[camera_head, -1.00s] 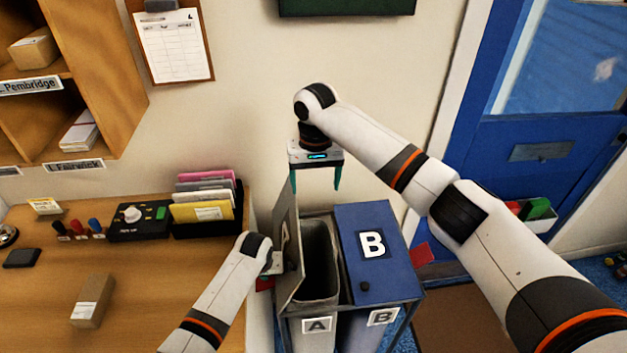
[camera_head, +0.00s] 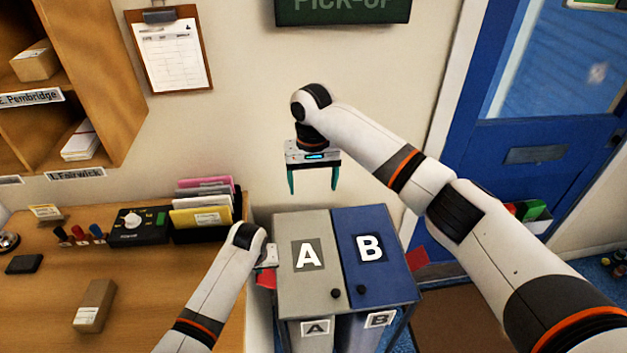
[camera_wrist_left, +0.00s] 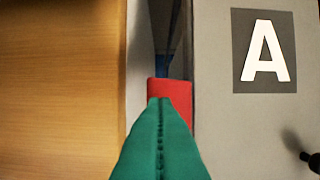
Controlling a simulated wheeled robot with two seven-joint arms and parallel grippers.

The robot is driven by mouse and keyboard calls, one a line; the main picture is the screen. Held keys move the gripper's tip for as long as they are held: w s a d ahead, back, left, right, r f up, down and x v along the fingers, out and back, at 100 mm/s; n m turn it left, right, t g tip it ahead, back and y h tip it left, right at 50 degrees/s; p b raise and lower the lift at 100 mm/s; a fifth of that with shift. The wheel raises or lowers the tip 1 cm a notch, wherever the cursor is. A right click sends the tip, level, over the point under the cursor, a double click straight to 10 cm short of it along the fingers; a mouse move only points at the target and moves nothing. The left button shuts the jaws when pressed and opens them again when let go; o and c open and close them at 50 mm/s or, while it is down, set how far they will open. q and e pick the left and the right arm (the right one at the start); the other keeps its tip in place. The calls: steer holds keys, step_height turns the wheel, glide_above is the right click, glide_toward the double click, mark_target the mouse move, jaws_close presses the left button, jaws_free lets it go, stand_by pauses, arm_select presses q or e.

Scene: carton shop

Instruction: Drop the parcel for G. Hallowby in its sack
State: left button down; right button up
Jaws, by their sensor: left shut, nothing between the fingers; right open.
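Two lidded sack bins stand side by side, grey A (camera_head: 296,275) and blue B (camera_head: 388,275). Both lids are down, so the insides are hidden. Lid A also shows in the left wrist view (camera_wrist_left: 225,130). My left gripper (camera_head: 270,268) is shut and empty at the left side of bin A, between it and the desk; its green fingers (camera_wrist_left: 160,105) overlap a red piece (camera_wrist_left: 175,90). My right gripper (camera_head: 314,192) is open and empty above the back of the bins. A small brown parcel (camera_head: 98,290) with an unreadable white label lies on the desk.
The wooden desk (camera_head: 150,270) holds a control box (camera_head: 138,224), stampers and a file holder (camera_head: 205,225). Pigeonholes (camera_head: 100,60) hang at left, with a box (camera_head: 35,62) and envelopes. A blue door (camera_head: 535,120) stands at right.

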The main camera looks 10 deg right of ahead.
arm_select(q)
steer(key=shift+a+r, duration=0.1)
steer(key=shift+r, duration=0.6)
steer(key=shift+w+v, duration=0.25)
steer(key=shift+v, duration=0.8)
steer(key=shift+r, duration=0.15)
